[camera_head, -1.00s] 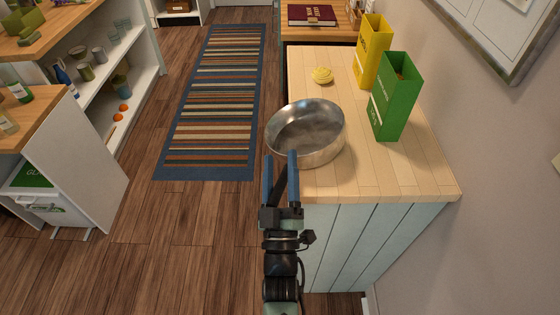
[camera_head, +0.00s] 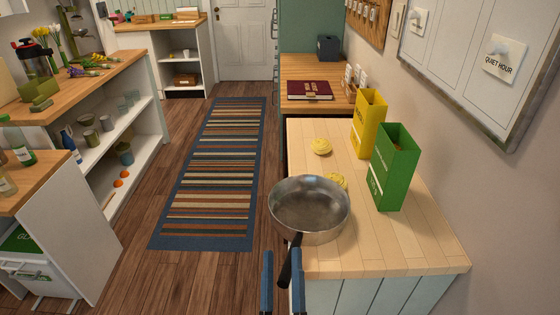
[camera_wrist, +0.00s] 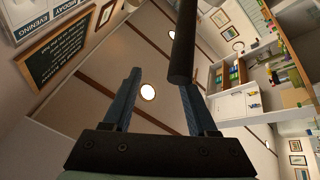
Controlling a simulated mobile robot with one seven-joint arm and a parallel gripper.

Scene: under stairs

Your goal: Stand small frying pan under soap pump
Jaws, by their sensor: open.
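The small frying pan (camera_head: 310,208) is a round steel pan at the front left of the light wooden counter in the head view. Part of it overlaps the counter's left edge; I cannot tell whether it rests fully on the top. Its dark handle points toward me. My gripper (camera_head: 282,262) is open, with blue fingers on either side of the handle's end in that view. In the wrist view the dark handle (camera_wrist: 184,40) comes down from the top, close to the right finger of my gripper (camera_wrist: 160,85). I cannot make out a soap pump for certain.
A green box (camera_head: 392,168) and a yellow box (camera_head: 369,124) stand right of the pan. Two yellow lumps (camera_head: 321,146) lie behind it. A striped rug (camera_head: 212,165) covers the floor to the left. A shelf unit with bottles (camera_head: 20,150) stands far left.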

